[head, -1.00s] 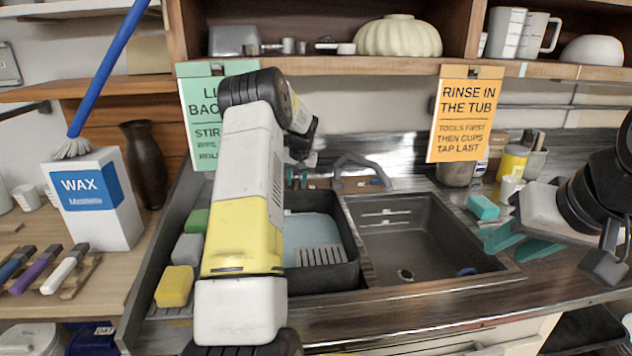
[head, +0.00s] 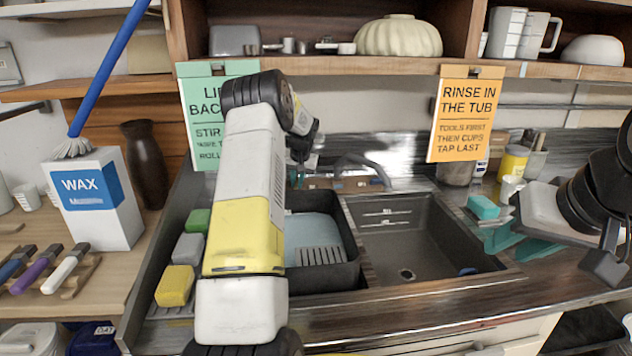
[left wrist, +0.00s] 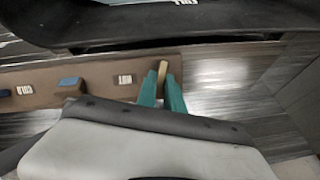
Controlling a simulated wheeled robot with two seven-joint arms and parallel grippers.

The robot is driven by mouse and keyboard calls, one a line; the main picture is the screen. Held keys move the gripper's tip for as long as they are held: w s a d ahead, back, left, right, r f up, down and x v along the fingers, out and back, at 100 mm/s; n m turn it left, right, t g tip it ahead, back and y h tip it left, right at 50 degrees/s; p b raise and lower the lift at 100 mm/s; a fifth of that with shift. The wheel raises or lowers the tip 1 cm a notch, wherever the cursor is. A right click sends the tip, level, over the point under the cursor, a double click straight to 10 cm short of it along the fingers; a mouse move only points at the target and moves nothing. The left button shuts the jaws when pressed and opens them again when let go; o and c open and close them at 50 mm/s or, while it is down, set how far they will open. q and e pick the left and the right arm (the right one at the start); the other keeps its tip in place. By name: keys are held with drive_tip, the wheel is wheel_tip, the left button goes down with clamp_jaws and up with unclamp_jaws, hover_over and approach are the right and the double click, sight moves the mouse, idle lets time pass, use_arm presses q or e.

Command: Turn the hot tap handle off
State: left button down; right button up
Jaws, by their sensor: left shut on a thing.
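The hot tap handle is a tan lever (left wrist: 162,68) on a brown tap panel (left wrist: 103,76), beside the HOT label (left wrist: 125,80) in the left wrist view. My left gripper (left wrist: 163,88) has its teal fingers closed around this lever. In the head view my left gripper (head: 306,163) is at the back of the sink, and my arm hides much of that area. A blue lever (left wrist: 68,82) and a COLD label (left wrist: 25,89) are further left on the panel. My right gripper (head: 512,243) is open and empty at the right of the sink.
A grey sink basin (head: 435,250) with a curved spout (head: 362,161) behind it lies in the middle. A dark tub (head: 350,276) stands left of it. A teal sponge (head: 483,207) and a yellow jar (head: 513,162) are near my right gripper.

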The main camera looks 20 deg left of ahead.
use_arm(q)
drive_tip(key=m+y, duration=0.1)
drive_tip(key=m, duration=0.3)
drive_tip(key=shift+d, duration=0.2)
drive_tip(key=m, duration=0.3)
drive_tip(key=shift+d+m+y, duration=0.1)
drive_tip(key=shift+m+y, duration=0.3)
drive_tip(key=m, duration=0.3)
drive_tip(key=m+t+y, duration=0.1)
drive_tip(key=m, duration=0.2)
drive_tip(key=shift+s+f, duration=0.1)
drive_tip(key=shift+f, duration=0.1)
drive_tip(key=c, duration=1.5)
unclamp_jaws()
drive_tip(key=shift+o, duration=0.2)
drive_tip(key=v, duration=0.8)
drive_tip(key=shift+s+f, duration=0.1)
